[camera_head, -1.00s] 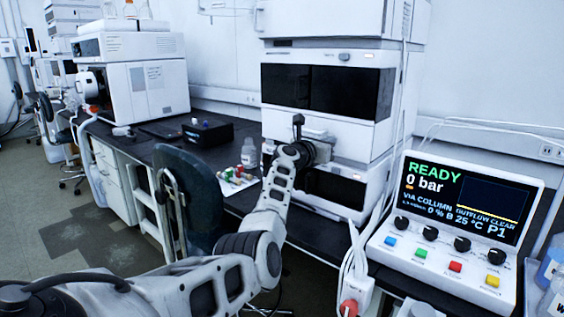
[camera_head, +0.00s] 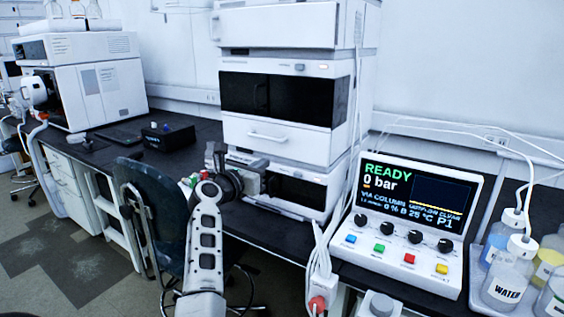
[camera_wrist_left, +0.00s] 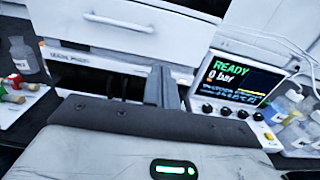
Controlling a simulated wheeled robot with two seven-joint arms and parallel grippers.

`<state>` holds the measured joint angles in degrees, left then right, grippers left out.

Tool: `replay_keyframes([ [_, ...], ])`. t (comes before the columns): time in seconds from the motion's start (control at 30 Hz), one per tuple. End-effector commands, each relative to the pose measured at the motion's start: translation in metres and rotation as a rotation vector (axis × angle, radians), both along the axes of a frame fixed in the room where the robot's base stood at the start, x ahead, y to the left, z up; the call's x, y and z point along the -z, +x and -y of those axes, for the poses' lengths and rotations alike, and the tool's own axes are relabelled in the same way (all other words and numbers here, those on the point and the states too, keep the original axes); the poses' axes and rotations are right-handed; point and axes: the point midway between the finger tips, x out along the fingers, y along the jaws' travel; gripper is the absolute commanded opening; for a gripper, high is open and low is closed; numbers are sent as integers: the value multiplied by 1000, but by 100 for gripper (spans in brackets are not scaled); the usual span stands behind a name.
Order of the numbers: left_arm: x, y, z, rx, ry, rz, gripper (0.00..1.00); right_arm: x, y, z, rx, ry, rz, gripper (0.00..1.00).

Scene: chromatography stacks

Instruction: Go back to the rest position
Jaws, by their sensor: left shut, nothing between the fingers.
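My left arm comes up from the bottom of the head view. Its gripper (camera_head: 256,172) is shut and empty in front of the lower units of the white chromatography stack (camera_head: 270,143). I cannot tell whether it touches the stack. In the left wrist view the grey fingers (camera_wrist_left: 161,88) are together in front of the stack's drawer and dark lower panel, with nothing between them. My right gripper is not in view.
The control box (camera_head: 412,222) reads READY, 0 bar. Solvent bottles (camera_head: 507,281) stand at its right. A dark chair (camera_head: 150,205) is left of my arm. Small red- and green-capped vials (camera_wrist_left: 13,88) and a clear bottle (camera_wrist_left: 24,57) show left in the wrist view. Hoses hang before the bench.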

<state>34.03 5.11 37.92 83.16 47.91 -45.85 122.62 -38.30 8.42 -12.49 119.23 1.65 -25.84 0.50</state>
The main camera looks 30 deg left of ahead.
Motion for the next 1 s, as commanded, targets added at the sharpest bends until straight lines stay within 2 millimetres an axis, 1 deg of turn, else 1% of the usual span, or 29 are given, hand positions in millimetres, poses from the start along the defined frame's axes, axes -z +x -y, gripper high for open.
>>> replay_keyframes([
  [0.17,1,-2,0,0,0,-1,0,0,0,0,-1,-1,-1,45],
  [0.27,9,-4,3,0,54,-22,0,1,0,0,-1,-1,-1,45],
  [0.37,40,-14,16,10,279,-101,0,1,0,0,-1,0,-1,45],
  [0.4,60,-21,24,24,426,-146,0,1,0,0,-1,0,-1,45],
  [0.47,92,-37,42,66,695,-220,0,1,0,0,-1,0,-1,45],
  [0.5,116,-49,56,111,892,-264,0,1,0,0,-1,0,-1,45],
  [0.57,149,-71,80,196,1194,-311,0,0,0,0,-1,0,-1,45],
  [0.6,169,-88,96,262,1387,-326,0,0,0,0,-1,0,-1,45],
  [0.67,196,-114,122,368,1658,-326,0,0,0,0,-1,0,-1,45],
  [0.7,213,-133,140,443,1830,-310,0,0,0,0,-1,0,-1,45],
  [0.77,235,-163,168,559,2071,-261,0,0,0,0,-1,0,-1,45],
  [0.8,247,-184,186,632,2219,-212,0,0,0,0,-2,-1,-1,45],
  [0.83,254,-199,199,683,2323,-168,0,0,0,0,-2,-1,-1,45],
  [0.87,260,-215,212,731,2419,-120,0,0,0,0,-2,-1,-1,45],
  [0.9,267,-234,229,789,2533,-50,0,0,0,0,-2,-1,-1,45],
  [1.0,277,-277,263,892,2760,127,0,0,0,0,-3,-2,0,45],
])
